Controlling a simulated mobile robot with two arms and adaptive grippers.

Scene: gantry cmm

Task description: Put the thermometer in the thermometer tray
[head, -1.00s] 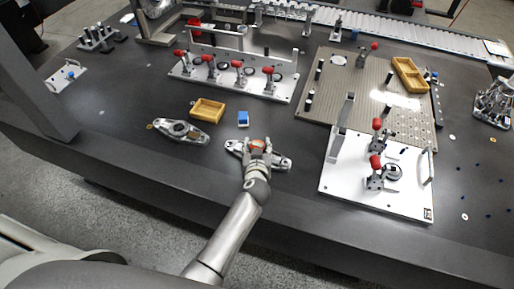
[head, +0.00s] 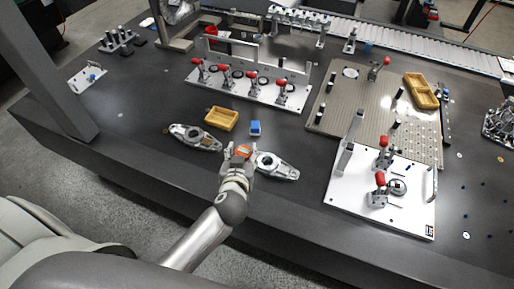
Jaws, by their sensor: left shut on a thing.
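My left gripper (head: 238,155) is shut on a small orange-red thing (head: 243,151), which looks like the thermometer; the fingers hide most of it. The gripper is at the left end of a silver metal part (head: 278,167) near the table's front. I cannot tell how high it is above the table. A yellow open tray (head: 222,119) sits just behind and left of the gripper and looks empty; it may be the thermometer tray. A second yellow tray, with compartments (head: 421,90), lies on the beige plate at the right. My right gripper is not in view.
A blue block (head: 255,128) stands right of the near yellow tray. Another silver part (head: 195,138) lies left of the gripper. A white fixture with red-handled clamps (head: 378,196) stands at the right, and a longer one (head: 247,88) behind. The table's left front is clear.

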